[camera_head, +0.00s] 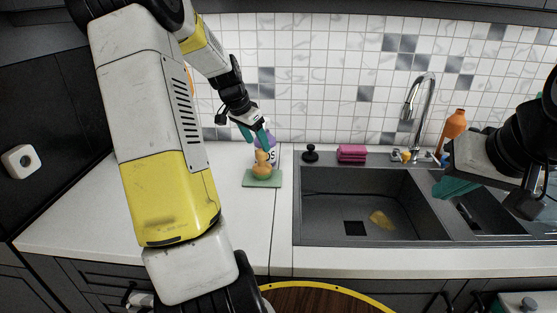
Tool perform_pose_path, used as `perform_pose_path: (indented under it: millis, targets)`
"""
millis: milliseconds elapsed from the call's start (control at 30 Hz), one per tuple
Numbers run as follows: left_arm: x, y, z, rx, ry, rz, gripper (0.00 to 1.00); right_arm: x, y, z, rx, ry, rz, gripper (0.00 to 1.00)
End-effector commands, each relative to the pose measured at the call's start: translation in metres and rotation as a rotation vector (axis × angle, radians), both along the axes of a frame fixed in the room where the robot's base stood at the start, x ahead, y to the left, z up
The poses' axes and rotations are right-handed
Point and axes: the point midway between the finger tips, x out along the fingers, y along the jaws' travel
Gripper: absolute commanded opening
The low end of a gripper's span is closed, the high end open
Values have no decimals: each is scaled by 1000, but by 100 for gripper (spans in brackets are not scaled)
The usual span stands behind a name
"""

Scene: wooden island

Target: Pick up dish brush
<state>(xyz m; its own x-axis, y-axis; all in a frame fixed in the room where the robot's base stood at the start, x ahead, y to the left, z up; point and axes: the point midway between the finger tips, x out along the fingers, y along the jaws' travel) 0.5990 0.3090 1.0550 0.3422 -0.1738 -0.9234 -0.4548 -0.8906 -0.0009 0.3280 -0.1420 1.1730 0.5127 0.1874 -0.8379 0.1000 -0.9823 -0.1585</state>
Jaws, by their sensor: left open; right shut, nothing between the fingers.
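A small tan, rounded object (262,166), which may be the dish brush, stands on a green pad (263,181) on the white counter. Its shape is too small to tell for sure. My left gripper (256,137) has teal fingers and points down just above it, open; I cannot tell whether a finger touches it. A white and purple bottle (272,157) stands close behind and is partly hidden by the fingers. My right gripper (456,187) is shut and empty over the right part of the sink.
The dark sink (340,215) lies right of the pad, with a yellowish item (380,219) inside. A black knobbed object (310,154), pink sponges (352,153), the faucet (417,110) and an orange bottle (453,127) line its back edge. The counter left of the pad is clear.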

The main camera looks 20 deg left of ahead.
Motion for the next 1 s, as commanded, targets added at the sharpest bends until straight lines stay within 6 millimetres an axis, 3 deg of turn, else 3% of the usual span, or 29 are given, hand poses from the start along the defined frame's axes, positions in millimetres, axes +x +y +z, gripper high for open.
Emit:
perform_pose_path:
  millis: [400, 733, 767, 1000]
  targets:
    - [18, -7, -53, -1, 4, 0, 63, 0, 0, 0, 0, 0, 0, 0]
    - [21, -8, -61, 0, 1, 1, 63, 0, 0, 0, 0, 0, 0, 0]
    - [21, -8, -61, 0, 1, 1, 61, 0, 0, 0, 0, 0, 0, 0]
    - [21, -8, -61, 0, 1, 1, 14, 0, 0, 0, 0, 0, 0, 0]
